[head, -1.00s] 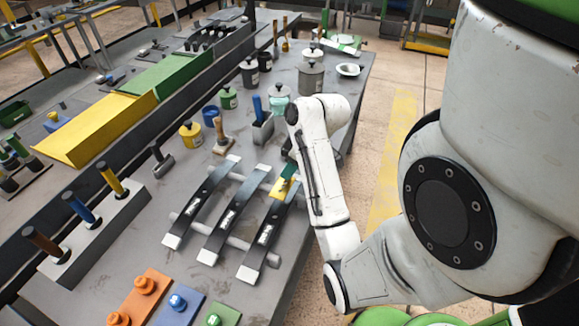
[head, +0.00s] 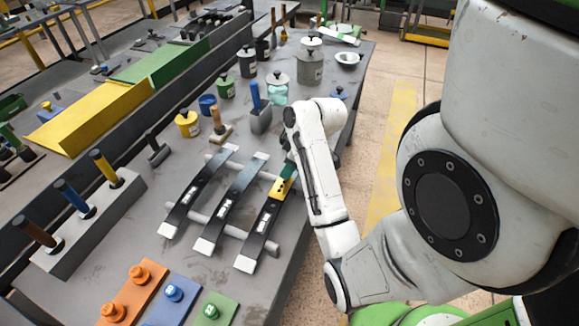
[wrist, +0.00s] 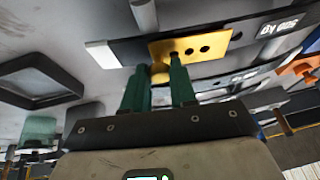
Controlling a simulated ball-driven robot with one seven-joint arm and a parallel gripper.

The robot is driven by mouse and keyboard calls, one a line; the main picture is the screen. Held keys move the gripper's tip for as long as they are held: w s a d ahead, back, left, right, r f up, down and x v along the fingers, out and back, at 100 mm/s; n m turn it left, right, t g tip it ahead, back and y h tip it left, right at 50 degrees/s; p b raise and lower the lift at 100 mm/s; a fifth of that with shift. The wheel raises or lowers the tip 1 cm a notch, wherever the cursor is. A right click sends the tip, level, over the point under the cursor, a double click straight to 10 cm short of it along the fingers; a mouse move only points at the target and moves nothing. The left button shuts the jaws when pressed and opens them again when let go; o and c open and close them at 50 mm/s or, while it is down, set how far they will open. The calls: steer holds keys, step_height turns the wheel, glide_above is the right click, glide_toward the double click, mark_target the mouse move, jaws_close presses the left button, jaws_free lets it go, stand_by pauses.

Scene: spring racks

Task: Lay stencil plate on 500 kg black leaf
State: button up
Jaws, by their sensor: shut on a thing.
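The stencil plate (head: 282,188) is yellow with a row of dark holes. It is over the far end of the right-hand black leaf (head: 257,240), lined up along it. In the wrist view the plate (wrist: 190,46) overlaps the leaf (wrist: 250,28), beside an upside-down white marking that appears to read 500 kg. My gripper (wrist: 160,82) has green fingers shut on the plate's yellow knob. In the head view my gripper (head: 288,171) is partly hidden by my arm. I cannot tell whether the plate touches the leaf.
Two more black leaves (head: 233,205) (head: 192,200) lie to the left, across grey bars. Orange (head: 133,290), blue (head: 172,302) and green (head: 213,310) plates with knobs lie at the front. The table's right edge is close to my arm.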

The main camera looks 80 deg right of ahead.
steer(key=shift+f, duration=0.25)
stand_by(0.4)
steer(key=o, duration=1.4)
steer(key=shift+o, duration=0.2)
